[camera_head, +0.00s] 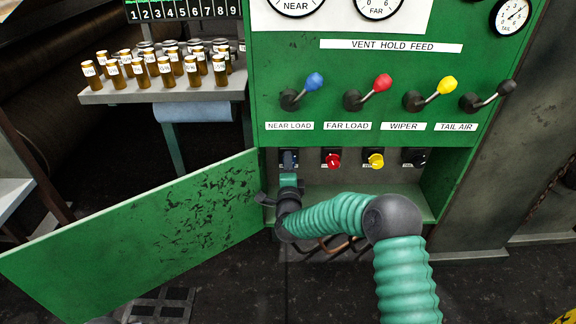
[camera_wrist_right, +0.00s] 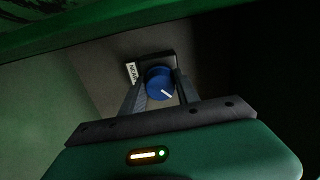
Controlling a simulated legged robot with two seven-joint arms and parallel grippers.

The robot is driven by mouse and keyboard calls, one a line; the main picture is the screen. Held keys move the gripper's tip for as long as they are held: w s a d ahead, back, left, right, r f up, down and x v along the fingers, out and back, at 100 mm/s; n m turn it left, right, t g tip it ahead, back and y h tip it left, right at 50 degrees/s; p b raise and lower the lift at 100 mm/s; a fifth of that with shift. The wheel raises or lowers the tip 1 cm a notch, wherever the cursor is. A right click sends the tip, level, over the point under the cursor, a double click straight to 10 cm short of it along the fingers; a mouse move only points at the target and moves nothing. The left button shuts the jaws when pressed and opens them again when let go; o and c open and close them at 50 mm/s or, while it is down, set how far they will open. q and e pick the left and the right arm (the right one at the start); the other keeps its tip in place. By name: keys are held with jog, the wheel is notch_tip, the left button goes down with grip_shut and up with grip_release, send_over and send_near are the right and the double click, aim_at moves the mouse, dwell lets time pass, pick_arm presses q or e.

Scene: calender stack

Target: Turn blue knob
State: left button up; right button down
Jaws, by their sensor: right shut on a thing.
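The blue knob (camera_wrist_right: 160,82) sits on a dark square plate, with a label beside it that reads in part "NEAR". Its white pointer line slants down to the right in the right wrist view. My right gripper (camera_wrist_right: 160,92) is shut on the blue knob, one finger on each side of it. In the head view my right gripper (camera_head: 288,160) reaches into the open compartment at its left end and mostly hides the blue knob. My left gripper is not in view.
A red knob (camera_head: 333,160), a yellow knob (camera_head: 376,160) and a black knob (camera_head: 413,157) stand in the same row to the right. The open green door (camera_head: 140,235) hangs to the left. Coloured levers, including a blue one (camera_head: 314,82), stick out above. Several bottles (camera_head: 165,70) stand on a shelf.

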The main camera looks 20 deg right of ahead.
jog(key=shift+s+f, duration=0.1)
jog(key=shift+f, duration=0.35)
jog(key=c, duration=1.1)
grip_release()
jog(key=shift+d, duration=0.1)
jog(key=shift+o, duration=1)
jog(key=shift+r, duration=0.25)
jog(key=p+v, duration=0.5)
jog(key=v, duration=1.1)
jog(key=shift+s, duration=0.35)
